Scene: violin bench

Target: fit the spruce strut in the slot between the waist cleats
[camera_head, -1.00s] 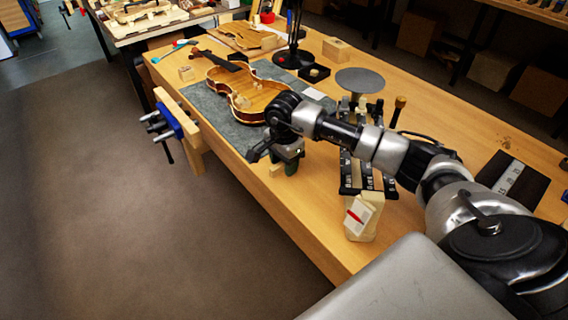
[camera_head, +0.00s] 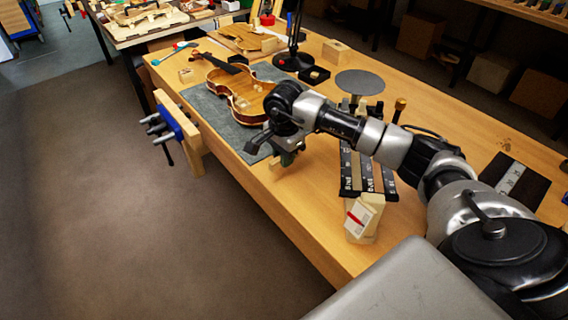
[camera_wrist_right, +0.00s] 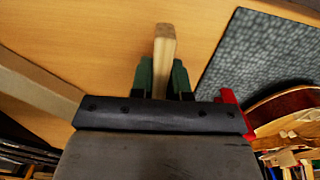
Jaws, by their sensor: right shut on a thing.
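The spruce strut (camera_wrist_right: 164,45) is a pale wooden stick between the green fingers of my right gripper (camera_wrist_right: 163,78). The gripper is shut on it, and the strut sticks out past the fingertips. In the head view my right gripper (camera_head: 287,158) is over the front part of the bench, to the right of and nearer than the violin body. The open violin body (camera_head: 238,84) lies on the grey mat. Small pale blocks, apparently the waist cleats (camera_head: 241,101), show inside it; the slot between them is too small to make out. My left gripper is not in view.
The grey mat (camera_head: 207,106) lies under the violin. A blue vise (camera_head: 171,121) is on the bench's front edge. A black lamp base (camera_head: 293,61), a round grey disc (camera_head: 360,82) and a pale block with a red-marked label (camera_head: 362,217) stand around. Bare bench (camera_head: 312,190) lies right of the gripper.

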